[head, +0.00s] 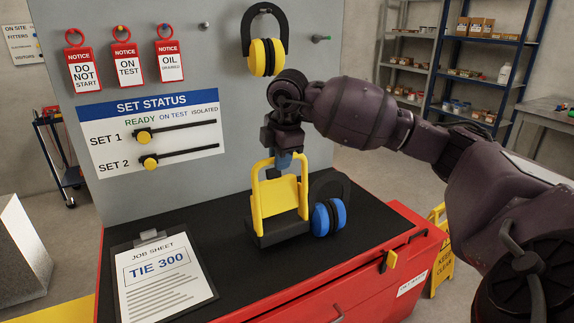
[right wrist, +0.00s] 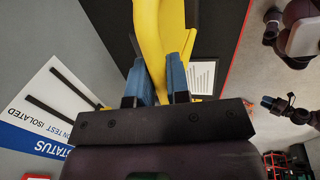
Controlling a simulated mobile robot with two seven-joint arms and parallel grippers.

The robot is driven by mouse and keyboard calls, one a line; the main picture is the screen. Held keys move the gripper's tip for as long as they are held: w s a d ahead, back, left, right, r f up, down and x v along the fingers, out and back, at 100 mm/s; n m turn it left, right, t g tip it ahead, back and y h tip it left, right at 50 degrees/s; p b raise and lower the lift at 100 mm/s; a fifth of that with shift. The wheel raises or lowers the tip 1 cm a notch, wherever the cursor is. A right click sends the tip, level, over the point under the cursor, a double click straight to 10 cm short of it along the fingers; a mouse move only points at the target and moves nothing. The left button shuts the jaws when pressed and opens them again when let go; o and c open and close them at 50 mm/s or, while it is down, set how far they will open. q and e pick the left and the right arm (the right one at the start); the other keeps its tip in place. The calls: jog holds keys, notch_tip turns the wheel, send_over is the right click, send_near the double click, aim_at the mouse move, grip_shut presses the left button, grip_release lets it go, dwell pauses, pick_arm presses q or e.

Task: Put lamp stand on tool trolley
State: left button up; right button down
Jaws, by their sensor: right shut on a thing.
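The lamp stand (head: 260,217), a yellow frame on a black base, is upright at the black top of the red tool trolley (head: 375,270). I cannot tell whether its base touches the top or hangs just above it. My right gripper (head: 284,160) points down and is shut on the stand's upper bar. In the right wrist view the blue finger pads (right wrist: 160,80) close on the yellow frame (right wrist: 147,35). A small dark gripper with blue tips, seemingly my left one (right wrist: 266,101), shows at the right there; its jaws are too small to read.
Blue ear defenders (head: 329,217) stand right of the lamp stand. A job sheet clipboard (head: 160,275) lies on the trolley's left part. A grey board with tags, a status panel (head: 150,130) and yellow ear defenders (head: 265,57) rises behind. Black top between clipboard and stand is clear.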

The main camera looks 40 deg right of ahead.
aim_at(279, 188)
jog(key=shift+w+d+r, duration=0.1)
jog(key=shift+w, duration=0.1)
jog(key=shift+s+x, duration=0.25)
jog(key=shift+x, duration=0.9)
jog(key=shift+f, duration=0.45)
jog(key=shift+s+f, duration=0.15)
jog(key=shift+s, duration=0.05)
jog(key=c, duration=1.5)
grip_release()
jog(key=shift+f, duration=0.2)
jog(key=shift+c, duration=0.2)
jog(key=o, duration=0.4)
jog(key=shift+w+f, duration=0.1)
jog(key=shift+w, duration=0.05)
jog(key=shift+o, duration=0.2)
jog(key=shift+r, duration=0.3)
